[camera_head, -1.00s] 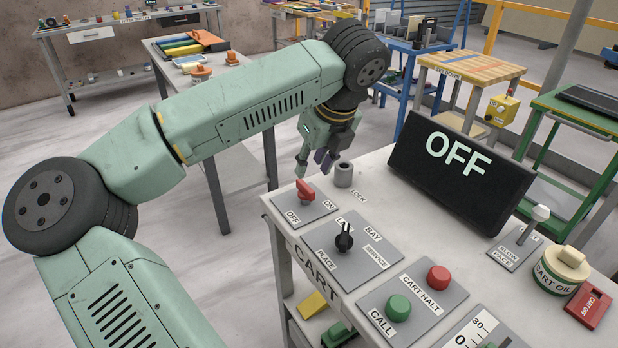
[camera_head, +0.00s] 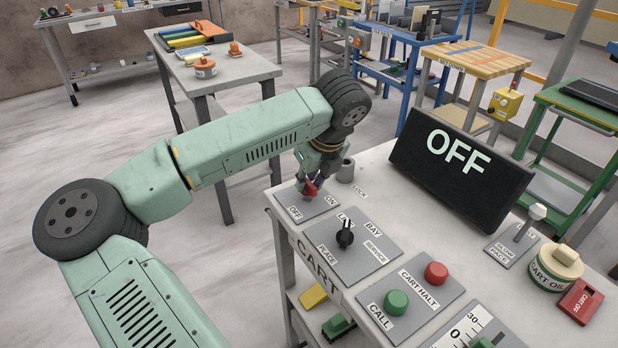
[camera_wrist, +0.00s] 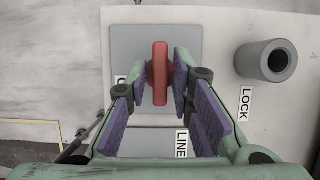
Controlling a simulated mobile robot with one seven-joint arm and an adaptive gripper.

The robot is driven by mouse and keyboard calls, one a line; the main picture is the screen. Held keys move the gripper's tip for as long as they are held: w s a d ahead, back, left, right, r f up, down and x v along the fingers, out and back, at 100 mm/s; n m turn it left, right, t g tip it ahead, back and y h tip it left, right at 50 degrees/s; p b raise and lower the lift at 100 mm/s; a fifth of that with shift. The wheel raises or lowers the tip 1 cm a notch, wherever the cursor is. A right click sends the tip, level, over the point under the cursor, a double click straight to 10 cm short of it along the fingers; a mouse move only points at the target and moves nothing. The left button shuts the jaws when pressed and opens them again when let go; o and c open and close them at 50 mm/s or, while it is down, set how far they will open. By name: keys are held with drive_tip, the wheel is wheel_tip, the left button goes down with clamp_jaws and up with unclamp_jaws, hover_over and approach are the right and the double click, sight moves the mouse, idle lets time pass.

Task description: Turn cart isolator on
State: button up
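The cart isolator is a red rotary handle (camera_head: 310,188) on a grey plate (camera_head: 319,208) marked OFF and ON, at the left end of the bench. In the wrist view, the handle (camera_wrist: 160,72) stands lengthwise up the picture. My gripper (camera_wrist: 161,86) is open, with its purple pads on either side of the handle and a small gap visible on each side. In the head view, my gripper (camera_head: 312,178) is over the plate and partly hides the handle. The black display (camera_head: 460,172) reads OFF.
A grey LOCK cylinder (camera_wrist: 266,60) stands close to the right of my gripper in the wrist view. A black selector knob (camera_head: 345,236), green CALL button (camera_head: 396,302) and red CART HALT button (camera_head: 436,273) sit further along the bench (camera_head: 385,186).

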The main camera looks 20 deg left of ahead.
clamp_jaws()
